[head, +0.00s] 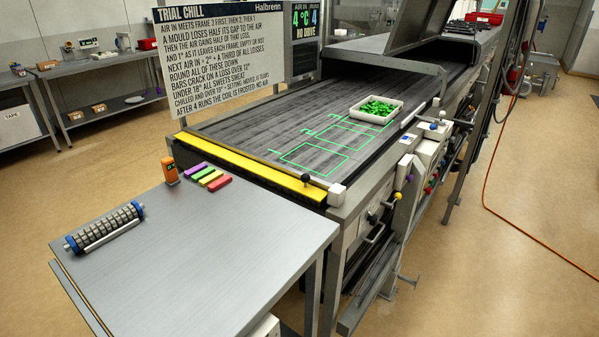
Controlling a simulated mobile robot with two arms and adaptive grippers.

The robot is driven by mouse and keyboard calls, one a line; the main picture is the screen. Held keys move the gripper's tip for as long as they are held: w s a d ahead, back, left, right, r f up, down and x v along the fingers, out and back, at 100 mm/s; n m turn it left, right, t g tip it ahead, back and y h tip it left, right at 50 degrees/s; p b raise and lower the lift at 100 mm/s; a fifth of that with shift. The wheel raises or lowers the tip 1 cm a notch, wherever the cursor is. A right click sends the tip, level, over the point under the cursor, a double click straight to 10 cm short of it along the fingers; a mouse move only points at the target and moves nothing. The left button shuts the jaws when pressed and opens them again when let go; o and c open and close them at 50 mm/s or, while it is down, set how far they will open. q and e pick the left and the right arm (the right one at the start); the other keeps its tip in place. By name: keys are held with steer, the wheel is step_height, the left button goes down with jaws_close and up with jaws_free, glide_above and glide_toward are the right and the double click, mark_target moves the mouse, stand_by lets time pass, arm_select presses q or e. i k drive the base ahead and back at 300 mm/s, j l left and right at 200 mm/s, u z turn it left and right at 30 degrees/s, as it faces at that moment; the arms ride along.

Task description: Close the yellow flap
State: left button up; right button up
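The yellow flap (246,167) appears as a long, narrow yellow strip across the near end of the dark belt (240,125). It runs from the sign's lower corner down to the right side of the machine. A black knob (305,179) stands near its right end, close to a white block (337,194). I cannot tell from this view whether the flap is hinged up or lies flat. Neither of my grippers is in view.
A metal table (210,240) adjoins the near end, carrying a roller tool (104,227), an orange device (169,170) and several coloured bars (208,177). A white tray of green pieces (376,109) sits on the belt. An orange cable (487,170) crosses the right floor.

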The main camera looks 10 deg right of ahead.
mark_target(301, 186)
steer(key=i+l+u, duration=0.25)
steer(key=l, duration=0.2)
steer(key=l+u, duration=0.25)
steer(key=l, duration=0.15)
steer(key=l+u, duration=0.25)
steer(key=l, duration=0.25)
